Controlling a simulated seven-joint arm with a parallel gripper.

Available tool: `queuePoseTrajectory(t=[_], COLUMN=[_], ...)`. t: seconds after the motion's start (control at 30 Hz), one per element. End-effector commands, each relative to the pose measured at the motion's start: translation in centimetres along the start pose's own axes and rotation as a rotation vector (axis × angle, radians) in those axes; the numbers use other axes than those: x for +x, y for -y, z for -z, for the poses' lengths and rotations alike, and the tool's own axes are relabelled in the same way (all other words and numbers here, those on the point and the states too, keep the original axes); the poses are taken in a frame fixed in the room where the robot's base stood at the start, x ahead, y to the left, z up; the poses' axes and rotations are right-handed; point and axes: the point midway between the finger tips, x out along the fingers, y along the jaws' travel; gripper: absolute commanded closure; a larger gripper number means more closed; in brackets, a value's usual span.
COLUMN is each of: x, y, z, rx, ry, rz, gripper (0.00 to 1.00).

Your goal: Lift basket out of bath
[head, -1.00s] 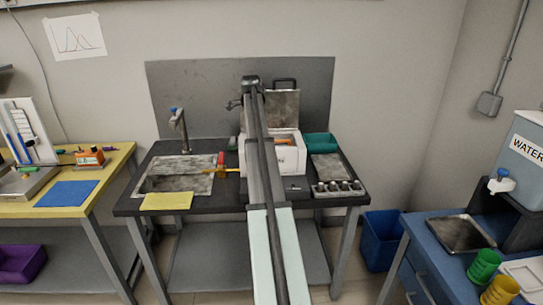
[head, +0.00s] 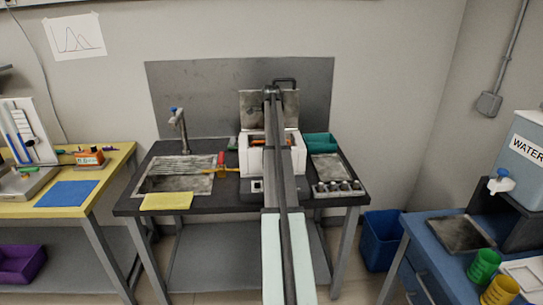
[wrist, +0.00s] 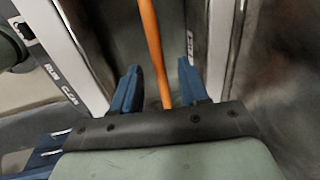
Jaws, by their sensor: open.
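The bath is a white box (head: 247,164) with its grey metal lid (head: 252,104) standing open, on the dark bench. An orange bar, seemingly the basket's handle (head: 257,141), shows at its opening; my arm covers part of it and the rest of the basket is hidden. In the wrist view the orange handle (wrist: 150,40) runs between the two blue fingers of my gripper (wrist: 159,72). The fingers are open, with a gap on each side of the handle. In the head view my gripper is hidden by my arm.
A sink (head: 180,180) with a tap (head: 178,125) lies left of the bath. A red and yellow tool (head: 221,165) lies between them. A teal tray (head: 319,142), a metal tray (head: 328,168) and a rack of several small items (head: 339,189) stand to the right.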

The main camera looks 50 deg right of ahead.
Motion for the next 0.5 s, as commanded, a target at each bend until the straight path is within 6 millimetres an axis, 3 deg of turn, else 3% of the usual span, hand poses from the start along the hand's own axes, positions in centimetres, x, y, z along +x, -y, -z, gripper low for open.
queuePoseTrajectory(t=[0.27,0.5], x=[1.6,4.7], y=[-0.1,-0.1], z=[0.0,0.1], rx=[0.000,0.000], ry=[0.000,0.000], rz=[-0.001,-0.002], gripper=[0.56,0.56])
